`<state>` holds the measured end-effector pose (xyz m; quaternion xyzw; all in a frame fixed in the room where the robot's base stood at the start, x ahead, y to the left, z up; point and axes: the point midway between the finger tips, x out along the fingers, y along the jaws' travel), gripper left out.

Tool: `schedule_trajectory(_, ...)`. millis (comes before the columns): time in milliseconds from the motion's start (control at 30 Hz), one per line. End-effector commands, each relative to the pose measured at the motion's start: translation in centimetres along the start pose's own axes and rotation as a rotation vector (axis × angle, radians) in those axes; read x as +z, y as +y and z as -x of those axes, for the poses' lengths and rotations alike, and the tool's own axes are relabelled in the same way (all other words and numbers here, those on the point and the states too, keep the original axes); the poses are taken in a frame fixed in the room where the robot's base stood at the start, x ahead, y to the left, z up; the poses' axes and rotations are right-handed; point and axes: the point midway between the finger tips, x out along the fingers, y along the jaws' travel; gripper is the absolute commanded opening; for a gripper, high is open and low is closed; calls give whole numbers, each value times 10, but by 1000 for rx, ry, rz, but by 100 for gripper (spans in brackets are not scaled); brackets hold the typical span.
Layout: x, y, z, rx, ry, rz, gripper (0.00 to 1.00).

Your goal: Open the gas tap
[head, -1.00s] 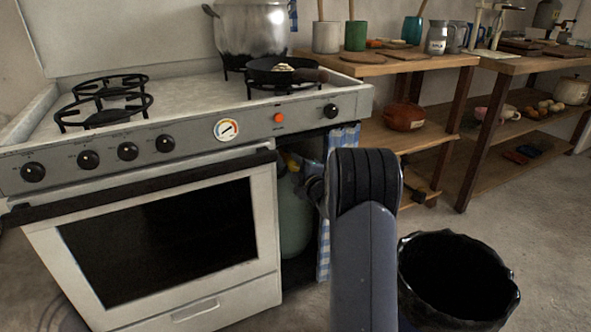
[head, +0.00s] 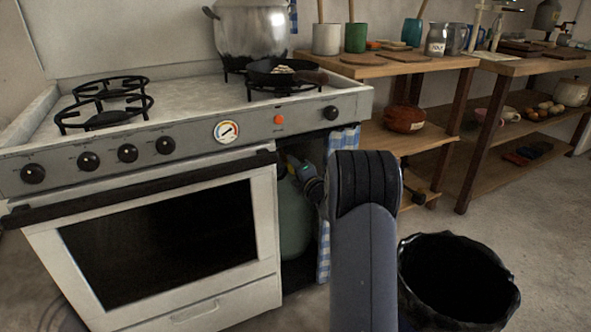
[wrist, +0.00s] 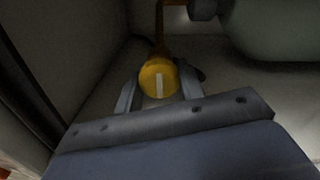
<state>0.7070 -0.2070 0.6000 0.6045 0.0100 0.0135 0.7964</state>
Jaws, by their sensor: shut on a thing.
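The gas tap (wrist: 158,78) is a round yellow knob with a white line on its face, at the middle of the wrist view. The line runs up and down in that picture, roughly along the brownish-yellow pipe (wrist: 161,30) behind the knob. My gripper (wrist: 158,92) is shut on the knob, one finger on each side. In the head view my gripper (head: 291,165) reaches into the dark bay right of the oven, above the green gas cylinder (head: 293,218). The tap is hidden there. The cylinder (wrist: 280,28) also shows at the upper right of the wrist view.
The white stove (head: 160,250) stands left of the bay. A blue checked curtain (head: 324,255) hangs at its right edge. A black bin (head: 455,285) stands on the floor at right. Wooden shelves (head: 430,65) with pots line the wall.

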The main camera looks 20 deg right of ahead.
Motion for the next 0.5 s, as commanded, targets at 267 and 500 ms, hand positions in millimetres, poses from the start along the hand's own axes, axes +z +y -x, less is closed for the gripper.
schedule_trajectory(267,-1,0,0,0,2,6,14)
schedule_trajectory(500,-1,0,0,0,2,6,48)
